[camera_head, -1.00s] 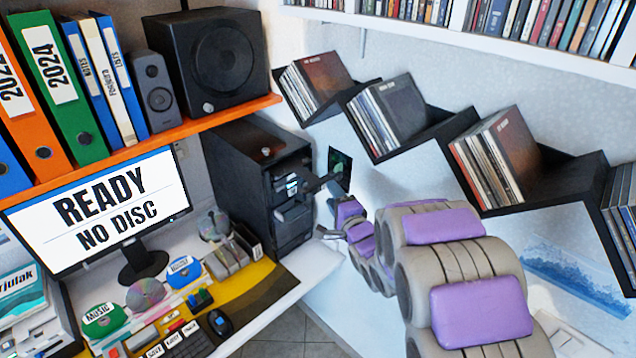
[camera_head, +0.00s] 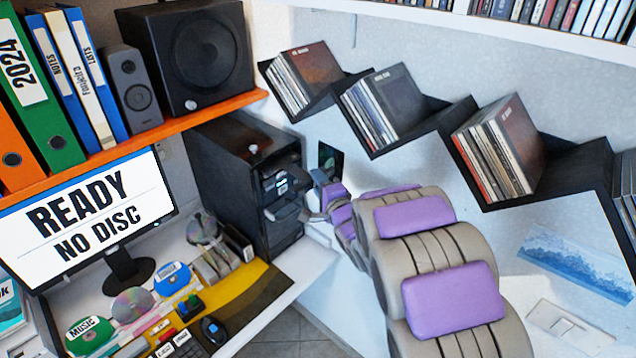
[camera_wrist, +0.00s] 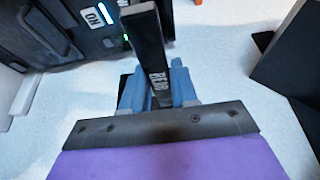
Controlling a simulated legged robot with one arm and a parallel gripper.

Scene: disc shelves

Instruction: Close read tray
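The black computer tower (camera_head: 235,180) stands right of the monitor. In the wrist view a dark tray marked READ (camera_wrist: 152,50) sticks out from the tower's front (camera_wrist: 75,40) toward me. In the head view a dark tray (camera_head: 288,208) juts out at the tower's front. My gripper (camera_wrist: 157,88) has its blue-grey fingers apart, one showing on each side of the READ tray's near end. The tray covers part of the fingers, so contact is unclear. In the head view my gripper (camera_head: 317,196) is close to the tower's front.
The monitor (camera_head: 95,215) reads READY, NO DISC. The desk holds discs (camera_head: 132,305), a mouse (camera_head: 213,329) and a disc stand (camera_head: 212,250). Stepped black wall shelves with discs (camera_head: 385,105) run above my arm. An orange shelf (camera_head: 130,145) overhangs the desk.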

